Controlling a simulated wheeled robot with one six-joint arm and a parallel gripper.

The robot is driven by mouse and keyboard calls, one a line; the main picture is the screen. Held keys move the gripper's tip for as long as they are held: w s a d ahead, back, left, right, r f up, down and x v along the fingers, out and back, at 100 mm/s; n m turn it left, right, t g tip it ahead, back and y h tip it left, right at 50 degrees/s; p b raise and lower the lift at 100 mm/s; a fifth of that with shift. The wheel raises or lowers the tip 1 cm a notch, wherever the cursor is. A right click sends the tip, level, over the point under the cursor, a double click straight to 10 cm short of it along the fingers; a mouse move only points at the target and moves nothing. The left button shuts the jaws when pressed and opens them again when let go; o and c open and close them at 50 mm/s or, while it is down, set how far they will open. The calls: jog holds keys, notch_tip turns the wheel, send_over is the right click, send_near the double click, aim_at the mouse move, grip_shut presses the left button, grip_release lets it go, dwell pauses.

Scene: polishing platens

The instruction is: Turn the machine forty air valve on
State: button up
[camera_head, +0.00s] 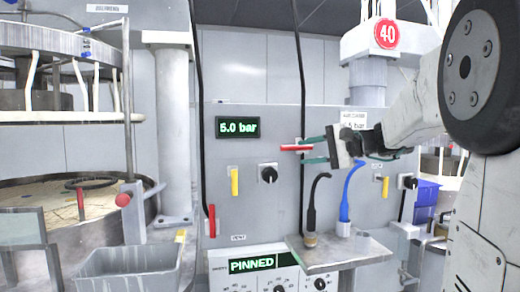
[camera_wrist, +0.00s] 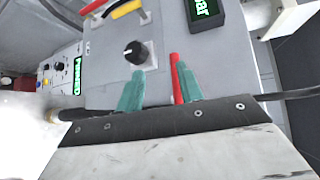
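A red lever handle (camera_head: 296,148) points sideways on the grey panel (camera_head: 270,215), left of the column with the red "40" sign (camera_head: 387,33). It also shows in the wrist view (camera_wrist: 175,68). My gripper (camera_head: 308,150) has its teal fingers apart at this lever. In the wrist view (camera_wrist: 160,82) the lever lies between the fingers, close to the right one and apart from the left one. Whether it touches the right finger I cannot tell.
Left of the lever are a "5.0 bar" display (camera_head: 237,128), a yellow lever (camera_head: 235,182), a black knob (camera_head: 268,174) and a second red lever (camera_head: 211,221), upright. A shelf (camera_head: 350,255) with black and blue hoses stands below. A grey bin (camera_head: 127,270) is at lower left.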

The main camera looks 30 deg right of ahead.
aim_at(295, 148)
jog(key=shift+m+t, duration=0.4)
jog(key=shift+t, duration=0.1)
jog(key=w, duration=0.4)
jog(key=w+a, duration=0.1)
jog(key=w, duration=0.2)
jog(key=shift+w+r, duration=0.1)
jog(key=shift+r, duration=0.05)
grip_shut()
